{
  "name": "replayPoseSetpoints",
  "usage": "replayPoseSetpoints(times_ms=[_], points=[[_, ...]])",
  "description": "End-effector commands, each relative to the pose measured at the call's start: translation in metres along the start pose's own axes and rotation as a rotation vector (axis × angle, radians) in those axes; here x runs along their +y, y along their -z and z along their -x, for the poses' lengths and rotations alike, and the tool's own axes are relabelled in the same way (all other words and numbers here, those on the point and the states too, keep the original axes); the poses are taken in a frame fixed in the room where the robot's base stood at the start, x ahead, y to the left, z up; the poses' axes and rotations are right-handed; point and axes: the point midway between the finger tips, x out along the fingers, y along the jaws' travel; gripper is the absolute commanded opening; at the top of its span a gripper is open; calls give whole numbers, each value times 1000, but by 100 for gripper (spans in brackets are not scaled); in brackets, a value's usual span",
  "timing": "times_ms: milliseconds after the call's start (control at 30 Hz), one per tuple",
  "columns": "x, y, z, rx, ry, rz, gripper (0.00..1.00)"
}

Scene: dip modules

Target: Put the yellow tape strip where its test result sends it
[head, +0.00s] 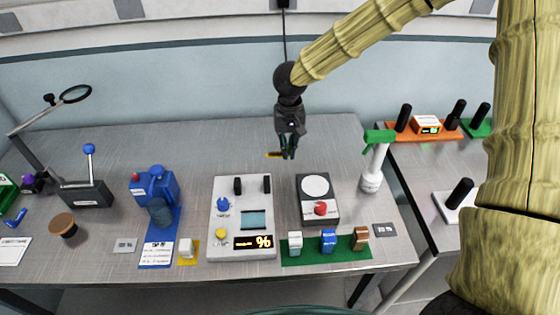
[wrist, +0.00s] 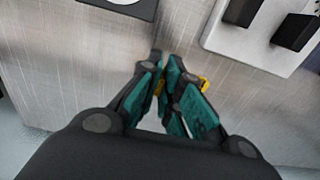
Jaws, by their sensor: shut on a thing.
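My gripper (head: 288,152) is shut on the yellow tape strip (head: 274,155) and holds it above the back of the grey bench. In the wrist view, the teal fingers (wrist: 172,95) nearly meet, and small yellow ends of the strip (wrist: 204,83) stick out on both sides. The rest of the strip is hidden between the fingers. Below and left stands a light grey tester (head: 226,235) with a lit percent display (head: 254,242), a blue knob, a yellow knob and a teal window (head: 254,220). I cannot read a clear value on the display.
A dark box with a white disc (head: 314,186) and red knob stands right of the tester. A green mat (head: 290,257) holds white, blue and brown blocks. Blue device (head: 155,187) at left.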

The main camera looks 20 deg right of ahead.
Motion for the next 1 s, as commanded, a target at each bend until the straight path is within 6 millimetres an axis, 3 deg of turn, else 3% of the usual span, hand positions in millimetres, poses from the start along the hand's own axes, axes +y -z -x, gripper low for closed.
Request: replayPoseSetpoints(times_ms=[100, 600, 1000], points=[[0, 1, -16, -3, -3, 0, 0], [1, 1, -59, -2, -3, 0, 0], [0, 1, -63, -3, -1, -1, 0]])
